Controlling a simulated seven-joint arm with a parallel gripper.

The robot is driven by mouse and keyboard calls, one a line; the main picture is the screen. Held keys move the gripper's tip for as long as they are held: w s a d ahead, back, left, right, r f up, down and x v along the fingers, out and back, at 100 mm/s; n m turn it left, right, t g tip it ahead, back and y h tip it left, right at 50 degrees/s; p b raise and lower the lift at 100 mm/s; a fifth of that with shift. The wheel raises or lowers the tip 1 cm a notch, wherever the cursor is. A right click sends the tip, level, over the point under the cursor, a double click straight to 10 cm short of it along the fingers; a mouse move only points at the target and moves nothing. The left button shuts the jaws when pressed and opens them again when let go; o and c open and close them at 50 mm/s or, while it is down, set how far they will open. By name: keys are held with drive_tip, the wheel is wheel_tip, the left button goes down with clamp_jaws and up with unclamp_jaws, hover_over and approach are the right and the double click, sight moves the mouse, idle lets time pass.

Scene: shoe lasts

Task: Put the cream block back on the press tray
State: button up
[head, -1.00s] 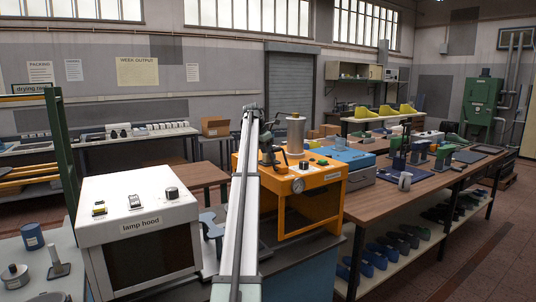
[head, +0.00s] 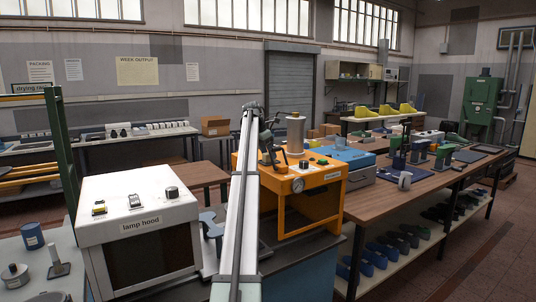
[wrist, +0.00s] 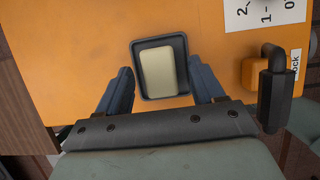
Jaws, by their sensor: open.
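The cream block (wrist: 159,73) lies inside the small black press tray (wrist: 147,43) on the orange press, in the wrist view. It sits slightly tilted within the tray's rim. My gripper (wrist: 160,66) is open, with one dark finger to the left of the tray and one to the right, both apart from the block. In the head view my gripper (head: 268,146) is over the left part of the orange press (head: 300,183). The block and tray cannot be made out there.
A black handle (wrist: 275,88) stands on the press to the right of my gripper. In the head view a metal cylinder (head: 296,134) stands behind the press top. The lamp hood box (head: 138,215) is to the left, and a blue box (head: 351,158) is to the right.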

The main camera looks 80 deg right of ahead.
drive_tip(key=v, duration=1.1)
drive_tip(key=shift+r, duration=0.3)
drive_tip(key=shift+w+a, duration=0.1)
drive_tip(key=shift+w, duration=0.05)
